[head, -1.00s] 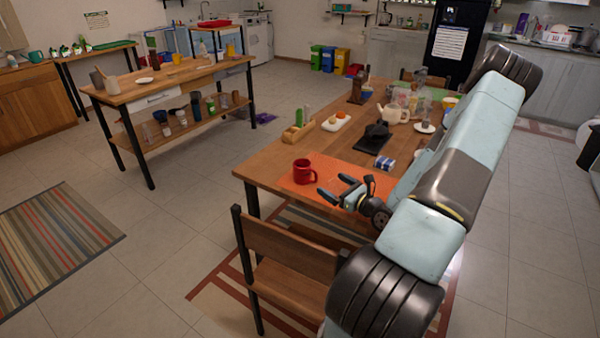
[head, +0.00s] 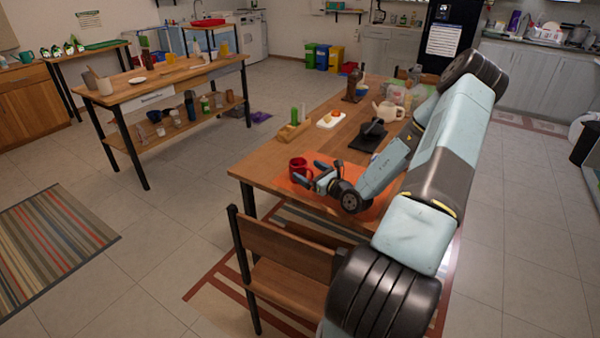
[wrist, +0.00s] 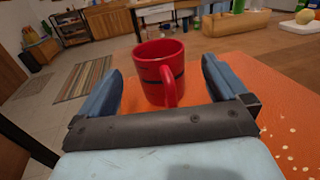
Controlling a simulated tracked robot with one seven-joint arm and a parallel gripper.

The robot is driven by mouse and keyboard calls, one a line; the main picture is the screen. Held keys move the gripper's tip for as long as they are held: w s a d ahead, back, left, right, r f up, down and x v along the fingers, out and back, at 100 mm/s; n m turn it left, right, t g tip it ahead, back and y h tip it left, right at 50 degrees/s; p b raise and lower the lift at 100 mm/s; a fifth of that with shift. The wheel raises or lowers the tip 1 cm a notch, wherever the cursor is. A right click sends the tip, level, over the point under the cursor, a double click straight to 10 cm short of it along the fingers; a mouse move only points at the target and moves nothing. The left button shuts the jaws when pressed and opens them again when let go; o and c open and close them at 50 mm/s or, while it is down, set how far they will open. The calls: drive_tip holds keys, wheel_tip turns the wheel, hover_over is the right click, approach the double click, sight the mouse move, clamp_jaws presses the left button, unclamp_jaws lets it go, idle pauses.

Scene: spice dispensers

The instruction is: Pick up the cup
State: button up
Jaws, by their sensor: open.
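The red cup (head: 298,168) stands upright on the orange mat (head: 283,182) near the corner of the wooden table. My gripper (head: 306,179) is open and low over the mat, its fingers pointing at the cup. In the wrist view the cup (wrist: 163,72) appears between and just beyond the two blue fingers (wrist: 161,80), with its handle facing my gripper. A dark band runs around the cup. I cannot tell whether a finger touches it.
A wooden holder with green items (head: 293,130), a white board with food (head: 331,119), a dark tray (head: 369,136) and a white teapot (head: 388,111) stand farther back on the table. A wooden chair (head: 285,270) is in front of the table.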

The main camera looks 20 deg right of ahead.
sight(305, 167)
drive_tip(key=x, duration=0.4)
drive_tip(key=shift+r, duration=0.2)
drive_tip(key=shift+c, duration=0.4)
drive_tip(key=c, duration=1.2)
drive_tip(key=shift+o, duration=0.2)
drive_tip(key=shift+r, duration=0.5)
wheel_tip(305, 167, up, 2)
drive_tip(key=shift+r, duration=0.15)
drive_tip(key=s+d+r, duration=0.9)
drive_tip(key=s, duration=0.1)
drive_tip(key=shift+r, duration=0.3)
